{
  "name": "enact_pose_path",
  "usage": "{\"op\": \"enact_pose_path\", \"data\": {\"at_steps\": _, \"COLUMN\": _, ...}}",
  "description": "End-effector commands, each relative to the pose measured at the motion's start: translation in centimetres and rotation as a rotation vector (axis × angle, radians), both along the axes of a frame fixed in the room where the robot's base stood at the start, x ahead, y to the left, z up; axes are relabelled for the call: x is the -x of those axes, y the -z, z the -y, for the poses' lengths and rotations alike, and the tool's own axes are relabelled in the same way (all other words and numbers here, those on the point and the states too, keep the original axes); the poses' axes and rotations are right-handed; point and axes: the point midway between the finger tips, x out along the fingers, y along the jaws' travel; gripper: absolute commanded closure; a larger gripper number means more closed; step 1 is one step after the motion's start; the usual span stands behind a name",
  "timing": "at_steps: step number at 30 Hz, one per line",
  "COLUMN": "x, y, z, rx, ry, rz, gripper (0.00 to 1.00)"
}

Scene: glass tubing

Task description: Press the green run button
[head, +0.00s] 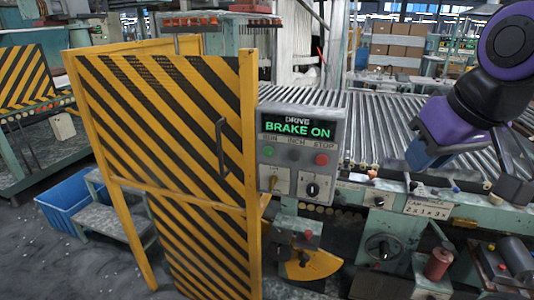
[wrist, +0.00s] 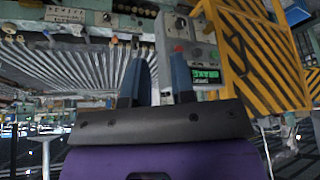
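The green run button (head: 268,151) is at the left of a row on the grey control panel (head: 284,183), under the label RUN. A dull inch button (head: 294,154) and a red stop button (head: 321,159) sit to its right. The display (head: 297,127) above reads DRIVE BRAKE ON in green. My gripper (wrist: 158,62) is empty, its two dark blue fingers apart. In the head view it hangs over the rollers, well right of the panel.
A yellow-framed striped guard door (head: 190,140) with a dark handle (head: 220,145) stands directly left of the panel. A roller conveyor (head: 390,125) runs behind and right of the panel. Lower down are a key switch (head: 273,183) and a black knob (head: 312,189).

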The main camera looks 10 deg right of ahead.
Motion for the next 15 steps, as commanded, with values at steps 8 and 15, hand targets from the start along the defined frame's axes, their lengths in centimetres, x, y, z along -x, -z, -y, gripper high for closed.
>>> {"op": "enact_pose_path", "data": {"at_steps": 8, "x": 0.0, "y": 0.0, "z": 0.0, "rx": 0.0, "ry": 0.0, "rz": 0.0, "gripper": 1.0}}
{"op": "enact_pose_path", "data": {"at_steps": 15, "x": 0.0, "y": 0.0, "z": 0.0, "rx": 0.0, "ry": 0.0, "rz": 0.0, "gripper": 1.0}}
